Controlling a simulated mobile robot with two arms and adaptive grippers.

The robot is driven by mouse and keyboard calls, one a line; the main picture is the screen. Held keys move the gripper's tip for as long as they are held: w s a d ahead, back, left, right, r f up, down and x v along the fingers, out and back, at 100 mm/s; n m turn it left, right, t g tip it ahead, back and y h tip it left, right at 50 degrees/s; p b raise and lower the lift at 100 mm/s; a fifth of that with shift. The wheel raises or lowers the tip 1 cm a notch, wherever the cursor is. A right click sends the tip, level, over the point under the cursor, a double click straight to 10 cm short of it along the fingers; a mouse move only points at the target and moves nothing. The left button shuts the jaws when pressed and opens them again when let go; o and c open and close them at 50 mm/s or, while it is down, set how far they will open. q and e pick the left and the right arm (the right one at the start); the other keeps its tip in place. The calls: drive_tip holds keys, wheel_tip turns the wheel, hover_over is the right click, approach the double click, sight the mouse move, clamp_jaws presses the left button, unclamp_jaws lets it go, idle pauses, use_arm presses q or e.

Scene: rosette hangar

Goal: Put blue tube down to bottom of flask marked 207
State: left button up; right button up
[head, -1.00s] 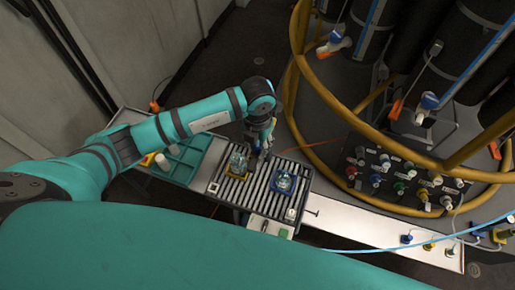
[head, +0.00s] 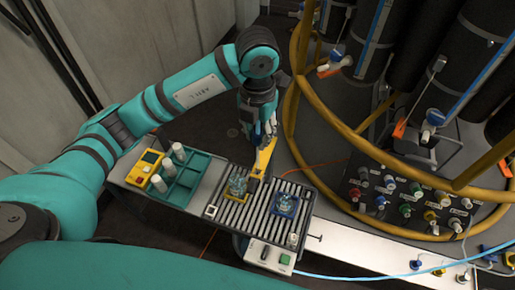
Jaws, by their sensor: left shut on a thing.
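My left gripper (head: 263,138) points down above the slatted rack, just behind the flasks. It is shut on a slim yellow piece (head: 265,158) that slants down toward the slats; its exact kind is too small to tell. A clear glass flask (head: 238,185) with a bluish tint stands on the rack to the left of the piece's lower end. A second clear flask (head: 286,204) stands in a blue square holder to the right. The flask markings are too small to read, and I cannot make out a blue tube for sure. My right gripper is not in view.
The slatted rack (head: 247,215) has free slats between and around the flasks. A teal tray (head: 184,185) with white cylinders and a yellow device (head: 148,163) are at left. A yellow rail (head: 300,130) and a connector panel (head: 410,195) stand at right.

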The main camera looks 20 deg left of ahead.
use_arm(q)
wheel_tip(320, 180, up, 4)
drive_tip(key=shift+r, duration=0.1)
wheel_tip(320, 180, up, 13)
drive_tip(key=p, duration=0.8)
drive_tip(key=shift+f, duration=0.2)
idle(1.0)
drive_tip(key=w+d+f+n+b, duration=0.1)
drive_tip(key=d+f+b, duration=0.2)
drive_tip(key=f, duration=0.8)
drive_tip(key=w+d+f+n+b, duration=0.1)
drive_tip(key=d+f+n+b, duration=0.1)
drive_tip(key=f, duration=1)
drive_tip(key=w+d+f+n+b, duration=0.1)
drive_tip(key=d+f+b, duration=0.3)
drive_tip(key=f, duration=0.7)
drive_tip(key=shift+w+d+f+b, duration=0.15)
drive_tip(key=shift+w+f+b, duration=0.25)
drive_tip(key=shift+b, duration=0.8)
drive_tip(key=shift+f, duration=0.1)
